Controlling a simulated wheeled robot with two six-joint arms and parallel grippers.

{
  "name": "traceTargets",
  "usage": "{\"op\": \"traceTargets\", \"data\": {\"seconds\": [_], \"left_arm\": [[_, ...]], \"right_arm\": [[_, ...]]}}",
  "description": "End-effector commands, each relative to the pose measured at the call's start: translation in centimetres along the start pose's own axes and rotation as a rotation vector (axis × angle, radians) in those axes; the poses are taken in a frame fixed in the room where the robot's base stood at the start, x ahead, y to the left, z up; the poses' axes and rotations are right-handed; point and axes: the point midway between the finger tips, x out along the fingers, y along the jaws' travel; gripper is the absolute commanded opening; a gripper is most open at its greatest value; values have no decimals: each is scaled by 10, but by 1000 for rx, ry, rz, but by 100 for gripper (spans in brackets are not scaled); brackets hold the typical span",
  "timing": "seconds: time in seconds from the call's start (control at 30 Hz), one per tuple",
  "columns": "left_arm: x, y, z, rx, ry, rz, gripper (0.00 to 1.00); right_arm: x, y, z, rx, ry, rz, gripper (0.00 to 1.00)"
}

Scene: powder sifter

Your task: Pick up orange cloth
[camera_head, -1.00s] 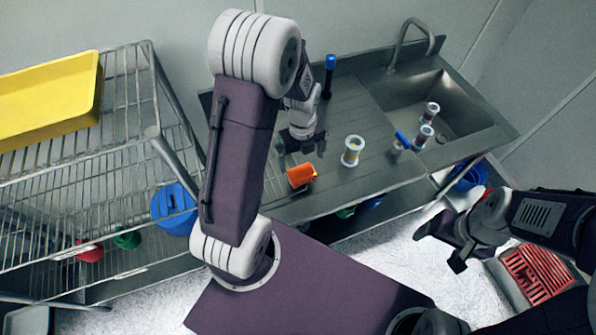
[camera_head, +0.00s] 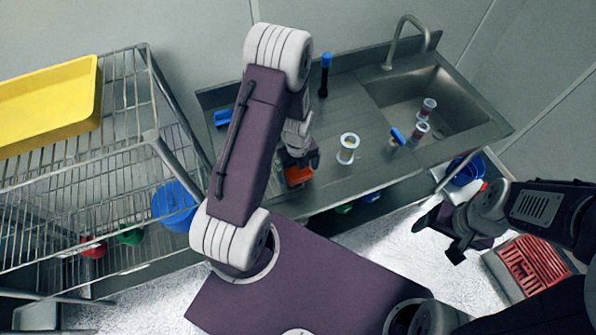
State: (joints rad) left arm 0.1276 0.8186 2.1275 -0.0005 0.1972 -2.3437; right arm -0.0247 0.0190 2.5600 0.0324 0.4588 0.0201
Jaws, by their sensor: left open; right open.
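The orange cloth (camera_head: 298,175) lies on the steel counter near its front edge, partly hidden by my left gripper. My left gripper (camera_head: 302,162) is open and points down right over the cloth; I cannot tell whether it touches it. My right gripper (camera_head: 437,238) is open and empty, off to the right in front of the counter, away from the cloth.
A sifter cylinder (camera_head: 348,148) stands on the counter right of the cloth. A blue-topped black bottle (camera_head: 325,74) stands behind. Two more cylinders (camera_head: 420,130) are at the sink (camera_head: 452,112). A wire rack (camera_head: 120,150) with a yellow tray (camera_head: 48,102) stands left.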

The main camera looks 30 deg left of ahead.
Motion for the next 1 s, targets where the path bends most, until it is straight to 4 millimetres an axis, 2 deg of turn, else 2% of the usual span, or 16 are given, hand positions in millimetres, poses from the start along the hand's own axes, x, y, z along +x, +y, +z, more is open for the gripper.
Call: {"op": "traceTargets", "data": {"seconds": [0.2, 0.23, 0.4, 0.47, 0.77, 0.87, 1.0], "left_arm": [[3, -1, 0, 1, -2, -2, 100], [3, -1, 0, 1, -2, -2, 97], [3, -1, 0, 1, -1, -1, 50], [3, -1, 0, 1, -1, -1, 36], [0, -1, 0, 1, -2, -2, 36], [-8, -1, 1, 1, -4, -4, 36], [-31, -2, 2, 1, -6, -7, 36]], "right_arm": [[0, 0, 0, 0, 0, 0, 77], [0, 0, 0, 0, 0, 0, 77], [0, 0, 0, 0, 0, 0, 77], [0, 0, 0, 0, 0, 0, 77], [1, 0, 0, 0, 0, 0, 77], [3, 0, 0, 0, 0, 0, 77], [8, 0, 1, 0, 0, 0, 77]]}}
